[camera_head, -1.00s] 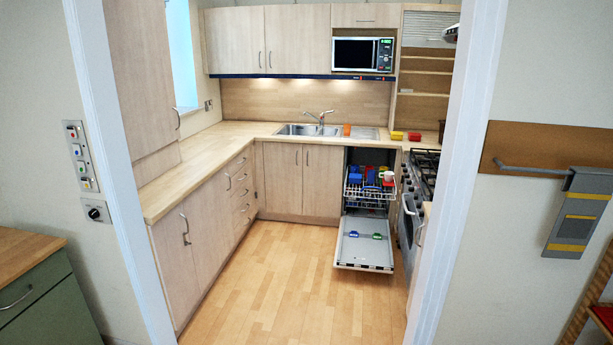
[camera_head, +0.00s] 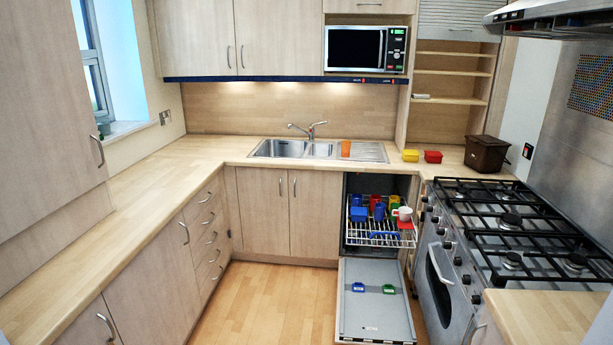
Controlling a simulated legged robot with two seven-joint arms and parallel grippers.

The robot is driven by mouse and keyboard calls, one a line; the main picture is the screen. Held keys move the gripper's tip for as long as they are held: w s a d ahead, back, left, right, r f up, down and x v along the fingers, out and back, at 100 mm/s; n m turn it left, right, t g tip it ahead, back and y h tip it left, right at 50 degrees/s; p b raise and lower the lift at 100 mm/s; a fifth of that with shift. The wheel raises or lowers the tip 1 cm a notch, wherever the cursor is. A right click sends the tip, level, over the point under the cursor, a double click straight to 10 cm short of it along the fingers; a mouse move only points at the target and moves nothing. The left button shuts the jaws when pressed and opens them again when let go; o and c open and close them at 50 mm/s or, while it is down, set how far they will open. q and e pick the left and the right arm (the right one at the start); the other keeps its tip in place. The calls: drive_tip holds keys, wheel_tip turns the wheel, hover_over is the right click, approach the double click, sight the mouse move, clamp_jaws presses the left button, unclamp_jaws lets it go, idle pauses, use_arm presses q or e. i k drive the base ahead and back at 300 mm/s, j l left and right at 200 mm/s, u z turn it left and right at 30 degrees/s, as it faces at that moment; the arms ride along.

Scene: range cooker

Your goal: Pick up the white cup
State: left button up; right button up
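A white cup (camera_head: 404,213) is in the pulled-out upper rack (camera_head: 380,240) of the open dishwasher, at the rack's right side. Blue, red, yellow and green items stand behind and to the left of it, among them a blue cup (camera_head: 379,212) and a blue box (camera_head: 358,214). The dishwasher door (camera_head: 374,312) is folded down flat near the floor, with a blue and a green piece on it. Neither of my grippers shows in the view.
The range cooker (camera_head: 450,270) stands close to the right of the dishwasher. Counters and drawers run along the left. Open wooden floor (camera_head: 265,300) lies in front. An orange cup (camera_head: 346,148) stands by the sink (camera_head: 285,148).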

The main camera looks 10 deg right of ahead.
sight(402, 214)
drive_tip(key=i, duration=2.75)
drive_tip(key=i+z, duration=0.2)
drive_tip(key=i, duration=0.35)
drive_tip(key=i+j+z, duration=0.15)
drive_tip(key=i, duration=0.4)
drive_tip(key=i+j+z, duration=0.2)
drive_tip(key=i, duration=0.35)
drive_tip(key=i+j+z, duration=0.2)
drive_tip(key=i+j, duration=0.2)
drive_tip(key=i+z, duration=0.15)
drive_tip(key=z, duration=0.45)
